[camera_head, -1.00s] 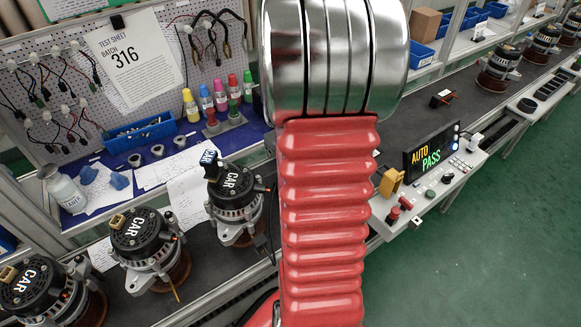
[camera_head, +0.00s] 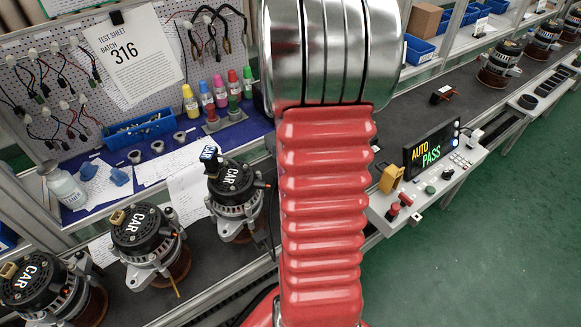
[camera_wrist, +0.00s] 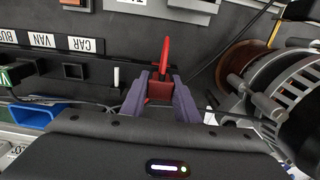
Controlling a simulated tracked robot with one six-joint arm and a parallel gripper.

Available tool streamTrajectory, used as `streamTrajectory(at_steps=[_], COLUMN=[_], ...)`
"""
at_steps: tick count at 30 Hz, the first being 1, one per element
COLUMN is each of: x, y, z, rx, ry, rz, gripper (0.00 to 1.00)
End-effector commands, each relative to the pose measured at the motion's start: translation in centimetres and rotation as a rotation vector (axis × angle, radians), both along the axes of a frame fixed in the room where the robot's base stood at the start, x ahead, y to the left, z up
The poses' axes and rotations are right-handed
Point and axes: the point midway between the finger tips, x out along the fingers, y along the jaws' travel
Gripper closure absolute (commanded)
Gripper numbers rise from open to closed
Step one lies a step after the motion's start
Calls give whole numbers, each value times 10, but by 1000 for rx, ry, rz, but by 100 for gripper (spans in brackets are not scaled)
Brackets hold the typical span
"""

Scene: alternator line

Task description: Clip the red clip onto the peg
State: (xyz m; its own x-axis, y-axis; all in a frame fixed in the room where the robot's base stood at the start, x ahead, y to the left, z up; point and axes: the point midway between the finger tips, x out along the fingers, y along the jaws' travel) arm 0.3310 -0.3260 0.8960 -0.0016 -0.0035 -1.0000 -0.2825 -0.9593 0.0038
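In the wrist view, a red clip (camera_wrist: 160,90) sits between the two purple fingers of my gripper (camera_wrist: 160,98). The fingers press against both sides of its block, and its thin red upper part points away from me. I cannot make out a peg for certain. A short white upright post (camera_wrist: 116,77) stands left of the clip, apart from it. A grey metal lug (camera_wrist: 262,103) sticks out from an alternator (camera_wrist: 295,95) on the right, also apart from the clip. In the head view my gripper is hidden behind my red arm.
Labels reading CAR, VAN and BUS (camera_wrist: 62,42) lie at the wrist view's upper left, above a blue bin (camera_wrist: 32,115). In the head view, several alternators (camera_head: 143,235) stand at the lower left. A control box (camera_head: 430,175) showing AUTO PASS stands on the right.

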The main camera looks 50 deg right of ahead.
Motion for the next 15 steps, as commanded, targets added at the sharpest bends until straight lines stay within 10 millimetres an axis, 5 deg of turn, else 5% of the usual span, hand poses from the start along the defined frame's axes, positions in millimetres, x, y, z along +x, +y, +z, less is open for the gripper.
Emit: streamTrajectory(at_steps=[8, 15], x=[0, 0], y=[0, 0], z=[0, 0], rx=[0, 0], ry=[0, 0], rz=[0, 0], gripper=[52, 52])
